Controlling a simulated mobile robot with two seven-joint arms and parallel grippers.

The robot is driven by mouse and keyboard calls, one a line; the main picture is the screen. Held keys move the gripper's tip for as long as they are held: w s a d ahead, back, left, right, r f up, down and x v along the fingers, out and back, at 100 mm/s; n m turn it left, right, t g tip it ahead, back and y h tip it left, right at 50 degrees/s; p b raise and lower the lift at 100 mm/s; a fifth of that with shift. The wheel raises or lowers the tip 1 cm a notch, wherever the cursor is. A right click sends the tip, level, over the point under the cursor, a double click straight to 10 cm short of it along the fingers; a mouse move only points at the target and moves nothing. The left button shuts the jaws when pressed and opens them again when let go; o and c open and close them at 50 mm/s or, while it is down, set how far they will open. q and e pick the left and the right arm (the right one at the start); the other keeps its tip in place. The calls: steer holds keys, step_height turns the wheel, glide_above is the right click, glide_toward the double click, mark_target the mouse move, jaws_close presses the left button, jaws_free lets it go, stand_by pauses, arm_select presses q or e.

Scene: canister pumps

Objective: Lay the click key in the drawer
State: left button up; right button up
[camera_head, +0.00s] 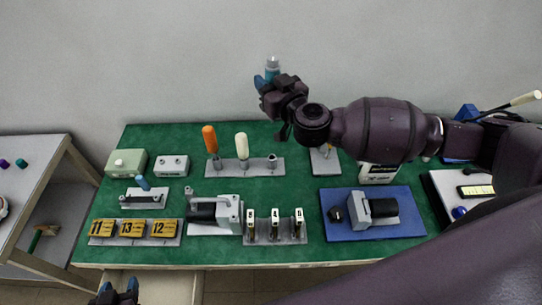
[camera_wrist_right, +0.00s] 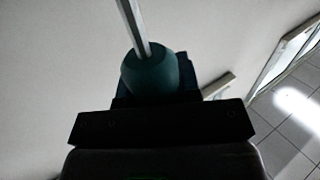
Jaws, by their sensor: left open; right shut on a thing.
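My right gripper (camera_head: 268,84) is raised near the back wall, above the far edge of the green-topped bench. It is shut on a teal-handled tool with a metal shaft, which I take for the click key (camera_head: 273,66). In the right wrist view the teal handle (camera_wrist_right: 152,75) sits at the jaws, with its grey shaft running up out of the picture. My left gripper (camera_head: 118,292) is open at the lower left edge of the head view. It is by a pale drawer (camera_head: 165,285) that appears pulled out at the bench front; its inside is mostly out of view.
A rack (camera_head: 225,168) holds an orange-handled and a cream-handled tool, beside an empty post. Yellow numbered blocks (camera_head: 131,229), a grey pump fixture (camera_head: 215,212) and numbered holders (camera_head: 275,228) line the front. A blue mat (camera_head: 370,232) bears another pump. A side table (camera_head: 30,165) stands left.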

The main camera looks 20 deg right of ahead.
step_height(320, 180, down, 19)
steer(key=b, duration=0.4)
steer(key=shift+b, duration=0.4)
steer(key=shift+f, duration=0.15)
steer(key=o, duration=1)
